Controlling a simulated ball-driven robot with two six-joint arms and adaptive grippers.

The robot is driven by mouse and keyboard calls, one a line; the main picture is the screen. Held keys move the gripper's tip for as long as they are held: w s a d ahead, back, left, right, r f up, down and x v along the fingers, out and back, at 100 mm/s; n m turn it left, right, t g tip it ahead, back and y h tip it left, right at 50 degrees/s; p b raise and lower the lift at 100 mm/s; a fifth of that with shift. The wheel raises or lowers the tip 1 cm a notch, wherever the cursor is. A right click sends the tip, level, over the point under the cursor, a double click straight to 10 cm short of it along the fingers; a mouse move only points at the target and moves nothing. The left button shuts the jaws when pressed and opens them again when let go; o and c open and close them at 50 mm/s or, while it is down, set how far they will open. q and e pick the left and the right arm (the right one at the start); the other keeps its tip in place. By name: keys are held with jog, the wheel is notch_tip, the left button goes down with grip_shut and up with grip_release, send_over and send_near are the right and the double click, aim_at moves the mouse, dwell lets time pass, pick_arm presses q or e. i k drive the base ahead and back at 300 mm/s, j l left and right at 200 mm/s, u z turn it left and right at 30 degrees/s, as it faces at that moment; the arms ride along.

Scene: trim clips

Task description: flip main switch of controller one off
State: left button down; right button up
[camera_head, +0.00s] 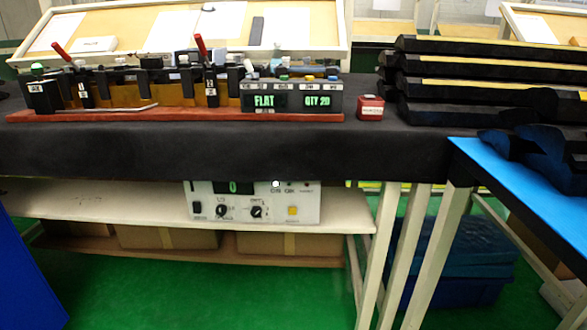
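A white controller box (240,203) stands on the shelf under the black-covered table. It has a green digit display (234,188) that seems to read 0, two black knobs and a yellow button (292,211). A small black switch (197,211) sits at the left of its front panel; its position is too small to tell. The table edge cuts close over the top of the box. Whether this is controller one cannot be read from its labels. Neither of my grippers is in view.
A fixture on a red-brown base (180,114) stands on the black-covered table (220,150), with a green FLAT and QTY display. A small red box (370,107) is beside it. Black trim parts (480,75) are stacked at right. Cardboard boxes (165,237) sit under the shelf (110,205). Table legs stand right of the controller.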

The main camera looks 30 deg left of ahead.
aim_at(196, 205)
jog(key=u, duration=1.2)
